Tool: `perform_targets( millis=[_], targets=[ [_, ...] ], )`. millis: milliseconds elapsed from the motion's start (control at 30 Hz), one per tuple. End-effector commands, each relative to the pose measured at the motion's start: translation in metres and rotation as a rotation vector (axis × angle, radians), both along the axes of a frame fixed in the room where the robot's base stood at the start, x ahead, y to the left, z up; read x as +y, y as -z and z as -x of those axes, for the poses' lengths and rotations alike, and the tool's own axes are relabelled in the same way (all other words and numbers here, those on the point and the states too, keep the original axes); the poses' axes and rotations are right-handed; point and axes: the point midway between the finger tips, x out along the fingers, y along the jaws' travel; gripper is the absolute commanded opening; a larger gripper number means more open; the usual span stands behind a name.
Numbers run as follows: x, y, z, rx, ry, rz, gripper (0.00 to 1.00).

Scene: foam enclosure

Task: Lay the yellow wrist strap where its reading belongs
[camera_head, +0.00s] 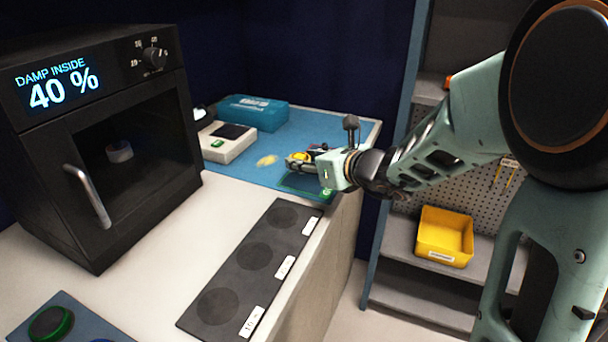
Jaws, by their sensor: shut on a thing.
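My gripper (300,162) is at the right part of the blue mat (236,172), shut on a small yellow thing (300,156) that looks like the yellow wrist strap. The fingers hide part of it, and I cannot tell whether it touches the mat. A pale yellow patch or flat thing (266,160) lies on the mat left of the gripper. A white tester (228,142) with a dark plate and a small lit green display stands further left; its text is too small to read. A green-marked dark tray or mat (304,186) lies just in front of the gripper.
A teal box (252,112) stands behind the tester. A black oven-like cabinet (100,140) reading "DAMP INSIDE 40 %" stands at left. A dark plate with several round spots (250,262) lies on the front counter. A yellow bin (444,238) sits on a shelf at right.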

Motion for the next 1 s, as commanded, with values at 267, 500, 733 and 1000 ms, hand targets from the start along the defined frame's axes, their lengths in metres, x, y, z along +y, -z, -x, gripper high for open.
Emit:
perform_targets(
  millis=[267,500,733,1000],
  targets=[
    [0.006,0.031,-0.005,0.001,-0.001,0.000,0.17],
    [0.005,0.040,-0.006,0.000,0.000,0.000,0.17],
    [0.005,0.042,-0.006,0.000,0.000,0.000,0.17],
    [0.005,0.042,-0.006,0.000,0.000,0.000,0.54]
  ],
)
